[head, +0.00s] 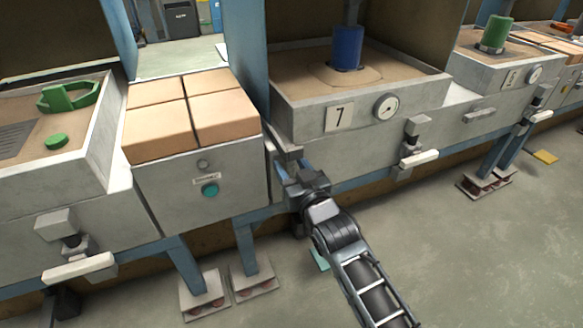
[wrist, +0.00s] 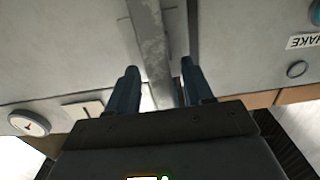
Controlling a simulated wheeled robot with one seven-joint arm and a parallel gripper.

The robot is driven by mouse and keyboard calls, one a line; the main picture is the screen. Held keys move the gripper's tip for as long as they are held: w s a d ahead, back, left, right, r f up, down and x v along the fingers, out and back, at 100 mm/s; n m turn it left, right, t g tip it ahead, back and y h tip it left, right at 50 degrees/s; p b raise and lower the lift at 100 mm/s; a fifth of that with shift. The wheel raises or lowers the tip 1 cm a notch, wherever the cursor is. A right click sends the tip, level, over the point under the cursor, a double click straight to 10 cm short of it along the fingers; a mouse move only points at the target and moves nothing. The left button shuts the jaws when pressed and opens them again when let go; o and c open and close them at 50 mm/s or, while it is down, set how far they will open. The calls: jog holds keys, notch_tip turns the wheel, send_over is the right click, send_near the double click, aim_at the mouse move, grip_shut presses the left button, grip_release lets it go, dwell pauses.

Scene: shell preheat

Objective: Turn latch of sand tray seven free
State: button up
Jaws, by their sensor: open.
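Sand tray seven (head: 300,120) is a pale grey box of sand with a "7" plate and a round dial on its front; a blue cylinder (head: 347,48) stands in the sand. My gripper (head: 285,163) is at the tray's lower left front corner. In the wrist view my gripper (wrist: 159,76) is open, with its fingers on either side of a worn grey upright bar (wrist: 150,40). The bar may be the latch; my gripper hides most of it in the head view. I cannot tell whether the fingers touch it. A white-handled fitting (head: 417,158) is on the tray's right front.
A grey cabinet (head: 205,178) topped by several tan blocks stands close to the left of my gripper, with a teal button on its front. Blue frame legs (head: 245,247) stand below. The floor at front right is clear.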

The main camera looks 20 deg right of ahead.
jog(key=shift+c, duration=0.5)
grip_shut()
